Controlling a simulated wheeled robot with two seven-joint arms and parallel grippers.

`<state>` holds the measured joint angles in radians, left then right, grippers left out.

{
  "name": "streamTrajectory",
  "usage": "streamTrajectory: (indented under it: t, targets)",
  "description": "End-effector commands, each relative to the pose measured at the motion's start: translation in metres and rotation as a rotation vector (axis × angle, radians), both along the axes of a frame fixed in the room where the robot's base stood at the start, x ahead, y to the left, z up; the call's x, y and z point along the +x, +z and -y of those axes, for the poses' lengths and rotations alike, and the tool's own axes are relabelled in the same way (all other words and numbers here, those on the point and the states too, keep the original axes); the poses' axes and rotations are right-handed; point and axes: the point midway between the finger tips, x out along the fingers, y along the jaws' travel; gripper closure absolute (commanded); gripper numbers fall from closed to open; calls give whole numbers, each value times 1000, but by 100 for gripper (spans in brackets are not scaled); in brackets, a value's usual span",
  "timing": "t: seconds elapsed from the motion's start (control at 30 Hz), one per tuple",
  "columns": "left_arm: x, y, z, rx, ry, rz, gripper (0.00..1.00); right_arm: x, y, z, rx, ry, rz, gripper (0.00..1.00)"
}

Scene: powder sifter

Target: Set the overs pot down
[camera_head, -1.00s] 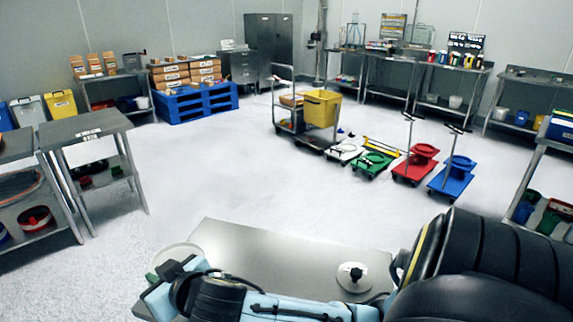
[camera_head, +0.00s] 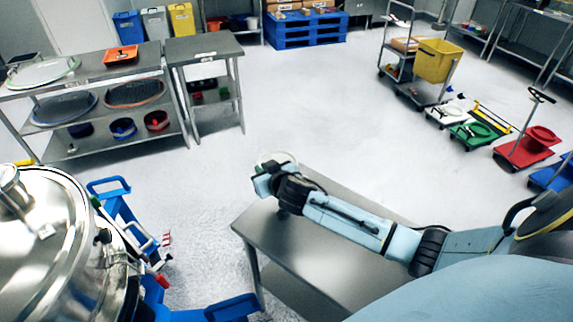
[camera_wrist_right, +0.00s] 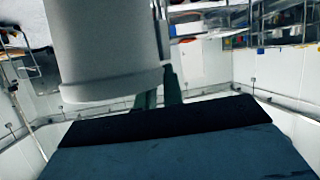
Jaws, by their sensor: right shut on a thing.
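The overs pot, a pale grey-white round vessel (camera_wrist_right: 105,50), fills the upper left of the right wrist view. My right gripper (camera_head: 264,180) is shut on it, and in the wrist view its dark fingers reach the pot's side. In the head view only a thin pale rim of the pot (camera_head: 272,157) shows beyond the gripper, near the back left corner of a steel table (camera_head: 310,262). The gripper hides the rest, so I cannot tell whether the pot touches anything. My left gripper is not in view.
A large steel sifter (camera_head: 60,225) on a blue frame (camera_head: 125,205) stands at the left. A steel shelf rack (camera_head: 90,68) with sieves and a small side table (camera_head: 205,46) stand behind it. Open floor (camera_head: 310,110) lies beyond the table.

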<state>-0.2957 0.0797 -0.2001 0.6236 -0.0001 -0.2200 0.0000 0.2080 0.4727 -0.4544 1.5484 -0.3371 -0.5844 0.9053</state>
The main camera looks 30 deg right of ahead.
Motion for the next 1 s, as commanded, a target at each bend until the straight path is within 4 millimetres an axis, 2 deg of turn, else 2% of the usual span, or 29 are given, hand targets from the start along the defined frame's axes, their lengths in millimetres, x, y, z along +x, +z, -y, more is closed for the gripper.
streamTrajectory:
  t: [0.03, 0.1, 0.37, 0.5, 0.6, 0.8, 0.83, 1.0]
  targets:
    - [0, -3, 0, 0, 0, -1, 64, -1, -13, -1, 0, 0, -5, 100]
    - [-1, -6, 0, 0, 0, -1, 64, -1, -27, -1, 1, -1, -4, 100]
    - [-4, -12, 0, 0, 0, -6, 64, 0, -55, -1, 0, 0, -2, 100]
    - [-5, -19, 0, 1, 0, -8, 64, 0, -77, -1, 0, 0, -2, 100]
    - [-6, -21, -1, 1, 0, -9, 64, 0, -85, -1, 0, 1, -1, 100]
    - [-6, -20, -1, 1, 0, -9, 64, 0, -85, -1, 0, 1, -1, 100]
    - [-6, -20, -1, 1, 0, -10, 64, -1, -86, -1, 1, 0, -2, 90]
    - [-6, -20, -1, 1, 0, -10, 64, -1, -86, -1, 1, 1, -2, 69]
